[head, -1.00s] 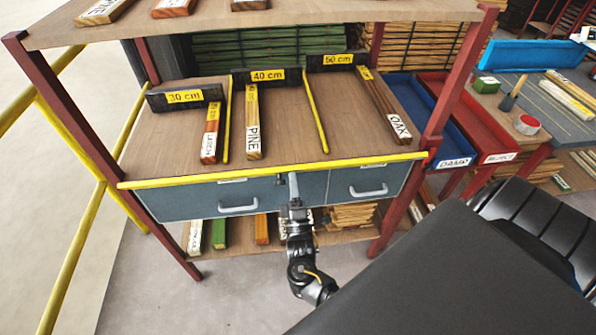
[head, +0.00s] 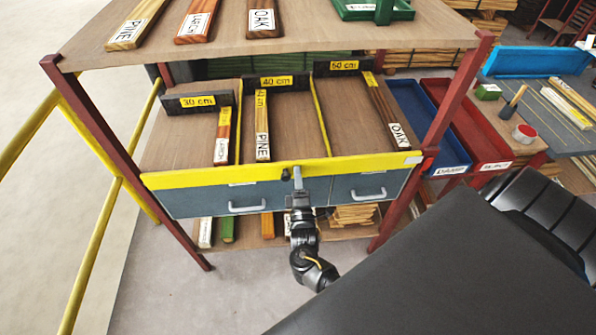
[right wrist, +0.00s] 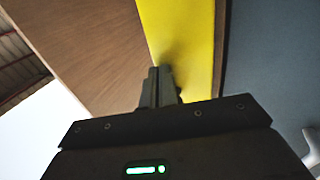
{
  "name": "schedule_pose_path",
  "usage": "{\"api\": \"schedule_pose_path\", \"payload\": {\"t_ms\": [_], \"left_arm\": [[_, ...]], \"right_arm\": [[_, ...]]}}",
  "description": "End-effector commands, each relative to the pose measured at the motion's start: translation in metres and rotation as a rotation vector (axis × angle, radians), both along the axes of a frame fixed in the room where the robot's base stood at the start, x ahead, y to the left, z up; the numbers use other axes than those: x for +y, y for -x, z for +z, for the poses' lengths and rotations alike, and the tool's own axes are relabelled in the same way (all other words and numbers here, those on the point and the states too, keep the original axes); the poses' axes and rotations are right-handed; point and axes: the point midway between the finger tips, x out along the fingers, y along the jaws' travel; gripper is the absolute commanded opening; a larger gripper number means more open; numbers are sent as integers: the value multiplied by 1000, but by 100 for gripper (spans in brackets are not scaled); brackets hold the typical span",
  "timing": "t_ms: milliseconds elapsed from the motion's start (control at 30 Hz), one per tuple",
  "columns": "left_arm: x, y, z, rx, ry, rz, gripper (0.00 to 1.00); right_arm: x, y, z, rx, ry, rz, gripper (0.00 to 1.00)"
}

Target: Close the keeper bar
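The keeper bar (head: 240,174) is a long yellow board along the front edge of the middle shelf, its broad face showing to the front. In the right wrist view the keeper bar (right wrist: 181,35) runs up past the fingertips. My right gripper (head: 298,180) is in front of the bar's middle, fingers pointing up. In the right wrist view my right gripper (right wrist: 160,85) has its fingers together, with nothing seen between them. The tips are at or very near the yellow face; I cannot tell whether they touch. My left gripper is out of view.
Grey drawers with handles (head: 247,207) sit under the bar. Labelled wood pieces (head: 262,125) lie in the middle shelf's bays. Red posts (head: 460,95) stand at the sides. Blue (head: 425,125) and red (head: 470,130) trays are at right. A yellow rail (head: 90,255) is at left.

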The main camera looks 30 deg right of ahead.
Motion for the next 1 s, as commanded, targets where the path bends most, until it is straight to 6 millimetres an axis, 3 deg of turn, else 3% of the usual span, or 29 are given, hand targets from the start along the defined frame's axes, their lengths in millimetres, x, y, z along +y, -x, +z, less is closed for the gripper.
{"api": "schedule_pose_path", "payload": {"t_ms": [600,800,1000], "left_arm": [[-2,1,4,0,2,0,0],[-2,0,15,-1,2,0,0],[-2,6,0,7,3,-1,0]], "right_arm": [[1,2,5,-8,1,-2,0],[17,26,5,-2,-1,-5,0],[41,66,-2,-2,-2,1,0]]}}
